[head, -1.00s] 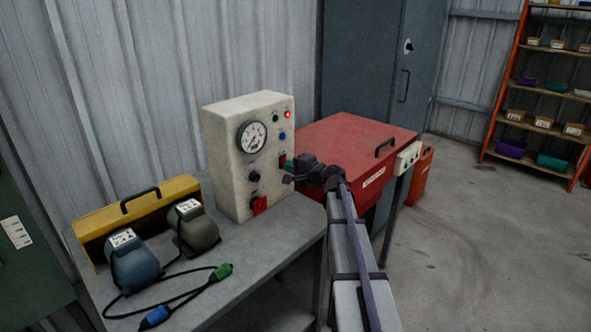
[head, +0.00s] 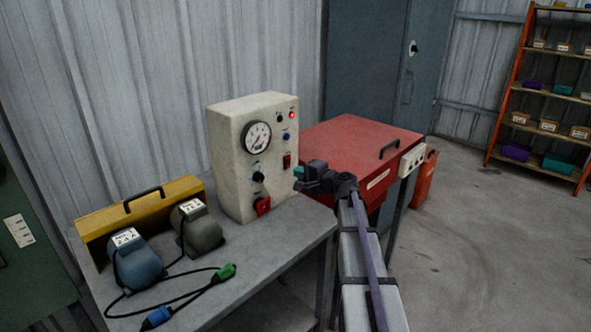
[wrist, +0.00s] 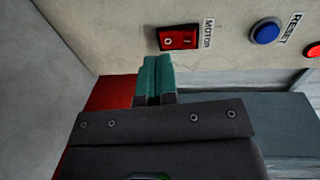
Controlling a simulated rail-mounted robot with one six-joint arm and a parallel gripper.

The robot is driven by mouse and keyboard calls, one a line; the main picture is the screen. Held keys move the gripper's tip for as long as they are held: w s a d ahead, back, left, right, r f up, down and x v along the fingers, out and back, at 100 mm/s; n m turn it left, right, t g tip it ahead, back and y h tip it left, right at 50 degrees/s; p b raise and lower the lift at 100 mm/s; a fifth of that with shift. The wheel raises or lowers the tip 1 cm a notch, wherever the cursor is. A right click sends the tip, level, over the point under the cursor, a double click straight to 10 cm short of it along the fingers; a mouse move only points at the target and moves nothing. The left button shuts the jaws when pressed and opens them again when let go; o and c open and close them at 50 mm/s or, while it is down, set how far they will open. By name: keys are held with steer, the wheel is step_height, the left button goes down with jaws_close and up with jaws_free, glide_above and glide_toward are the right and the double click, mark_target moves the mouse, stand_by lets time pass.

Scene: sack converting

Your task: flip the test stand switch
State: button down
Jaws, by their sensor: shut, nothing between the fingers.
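The test stand (head: 232,165) is a cream box on a grey bench, with a round gauge, knobs, buttons and lamps on its face. Its red rocker switch (head: 287,160), in a black frame, is on the right of that face. In the wrist view the rocker (wrist: 178,39) is beside a MOTOR label and bears light marks; I cannot tell which side is pressed. My gripper (head: 299,173) is right of the face, a little below the rocker. Its teal fingers (wrist: 155,72) are shut and empty, with their tips near the rocker and apparently apart from it.
A blue RESET button (wrist: 265,32) is near the rocker. A red knob (head: 263,206) is low on the panel. A red lidded chest (head: 350,145) stands behind my gripper. Two motor-like units, a yellow box (head: 140,222) and cables lie on the bench at left.

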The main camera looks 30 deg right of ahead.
steer(key=f+b+v, duration=0.1)
steer(key=f+v, duration=0.1)
steer(key=v, duration=0.8)
steer(key=shift+s+d+f, duration=0.2)
steer(key=shift+s, duration=0.35)
